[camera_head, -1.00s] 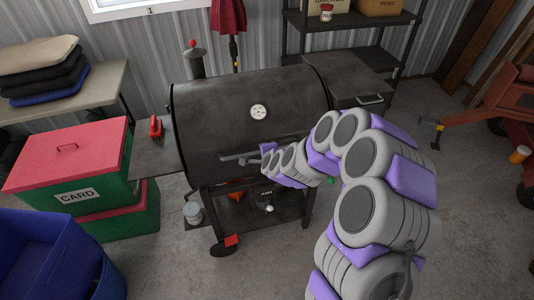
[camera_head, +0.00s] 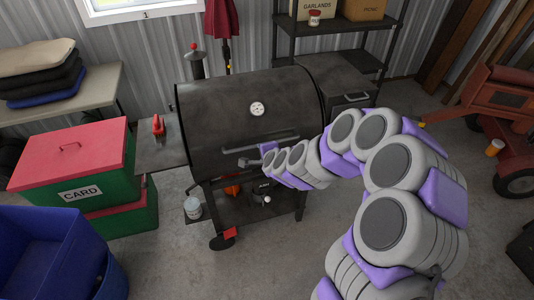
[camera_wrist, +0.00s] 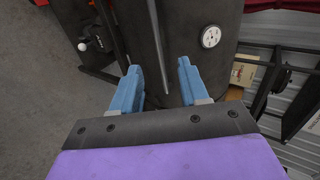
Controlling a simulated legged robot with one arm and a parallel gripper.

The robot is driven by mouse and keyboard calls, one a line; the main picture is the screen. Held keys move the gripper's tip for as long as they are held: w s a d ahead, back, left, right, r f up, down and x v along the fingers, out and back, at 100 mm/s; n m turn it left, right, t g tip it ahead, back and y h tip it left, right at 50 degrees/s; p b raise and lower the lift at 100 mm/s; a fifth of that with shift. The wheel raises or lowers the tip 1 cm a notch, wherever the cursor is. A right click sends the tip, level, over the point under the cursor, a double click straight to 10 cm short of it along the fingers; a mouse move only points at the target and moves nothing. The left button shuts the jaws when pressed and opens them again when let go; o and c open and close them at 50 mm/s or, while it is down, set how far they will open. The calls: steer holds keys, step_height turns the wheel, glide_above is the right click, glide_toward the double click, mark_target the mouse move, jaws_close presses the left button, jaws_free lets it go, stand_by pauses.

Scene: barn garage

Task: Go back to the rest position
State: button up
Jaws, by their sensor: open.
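My gripper (camera_wrist: 160,82) is open and empty in the wrist view, its two blue fingers apart. In front of it is the dark barrel grill (camera_wrist: 222,70) with a round white gauge and a long handle bar. In the head view my gripper (camera_head: 250,162) is at the end of my bent grey and purple arm, in front of the grill (camera_head: 225,105), near its handle. The grill lid is down. Whether the fingers touch the handle cannot be told.
A green box with a red lid (camera_head: 68,160) labelled CARD and a blue bin (camera_head: 45,245) stand at the left. A shelf (camera_head: 350,30) is behind on the right, and a red machine (camera_head: 508,100) is at the far right. The concrete floor (camera_head: 270,262) in front is clear.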

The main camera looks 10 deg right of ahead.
steer(key=s+a+r+n+g+y, duration=0.1)
steer(key=s+a+r+n+g, duration=0.1)
steer(key=s+r+n, duration=0.35)
steer(key=s+a+r+n+g+y, duration=0.2)
steer(key=s+n+g, duration=0.1)
steer(key=s, duration=0.6)
steer(key=s+d+r+n+g+h, duration=0.1)
steer(key=s+d, duration=0.3)
steer(key=s, duration=0.6)
steer(key=s+d+r+n+g+h, duration=0.2)
steer(key=s+d+n+g, duration=0.1)
steer(key=s, duration=0.7)
steer(key=s+d+r+n+g+h, duration=0.1)
steer(key=s+d, duration=0.4)
steer(key=s, duration=0.5)
steer(key=n+g+h, duration=0.1)
steer(key=n+g, duration=0.1)
steer(key=shift+s+d+r+g, duration=0.15)
steer(key=shift+s+d+g, duration=0.15)
steer(key=shift+s+d, duration=0.1)
steer(key=shift+w+d, duration=0.1)
